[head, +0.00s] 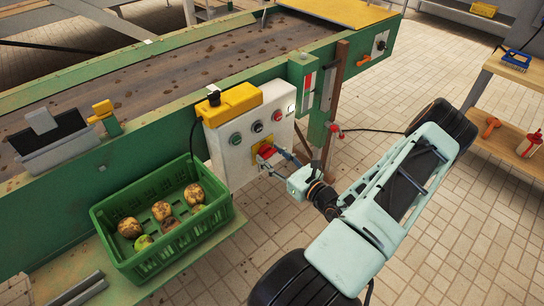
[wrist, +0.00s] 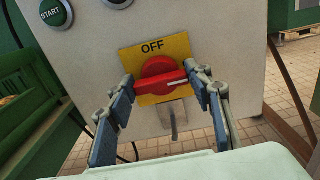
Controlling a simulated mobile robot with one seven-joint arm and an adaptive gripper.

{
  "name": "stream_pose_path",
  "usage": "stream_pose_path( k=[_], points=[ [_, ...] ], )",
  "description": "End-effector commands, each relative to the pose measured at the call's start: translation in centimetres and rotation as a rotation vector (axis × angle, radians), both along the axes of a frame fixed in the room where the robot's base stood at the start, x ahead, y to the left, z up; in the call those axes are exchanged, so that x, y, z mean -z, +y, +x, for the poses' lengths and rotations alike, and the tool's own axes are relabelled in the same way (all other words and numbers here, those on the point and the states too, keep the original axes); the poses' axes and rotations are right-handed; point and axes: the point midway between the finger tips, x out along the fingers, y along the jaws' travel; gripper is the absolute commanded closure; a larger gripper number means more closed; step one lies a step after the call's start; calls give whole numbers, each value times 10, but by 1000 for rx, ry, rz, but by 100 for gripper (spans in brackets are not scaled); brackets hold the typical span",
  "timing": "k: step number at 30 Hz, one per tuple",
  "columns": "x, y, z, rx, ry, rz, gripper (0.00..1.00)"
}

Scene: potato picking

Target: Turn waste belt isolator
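The isolator is a red rotary knob (wrist: 160,75) on a yellow plate (wrist: 177,48) marked OFF. Its raised handle lies nearly level, slightly higher at the right end. It also shows in the head view as a small red knob (head: 266,151), partly hidden by my fingers. My gripper (wrist: 161,80) is at the knob, its fingers spread wide, one beside each end of the handle. Whether the fingertips touch the handle is hard to tell. The plate sits low on the pale control box (head: 234,158), and a grey hasp-like piece (wrist: 174,118) hangs below the knob.
Several round buttons sit above the isolator, including a green START button (wrist: 54,13). A yellow cover (head: 228,103) tops the box. A green crate (head: 192,238) of potatoes stands close to the left. A brown post (head: 334,100) and a cable are on the right. Tiled floor lies beyond.

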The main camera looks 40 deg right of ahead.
Motion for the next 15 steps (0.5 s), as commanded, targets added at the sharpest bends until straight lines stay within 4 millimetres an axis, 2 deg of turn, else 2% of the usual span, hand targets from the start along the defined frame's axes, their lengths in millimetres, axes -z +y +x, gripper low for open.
stream_pose_path(
  k=[1,4,15],
  points=[
    [0,0,0,1,0,0,67],
    [0,0,0,1,0,0,77],
    [0,0,0,0,-5,-69,78]
  ],
)
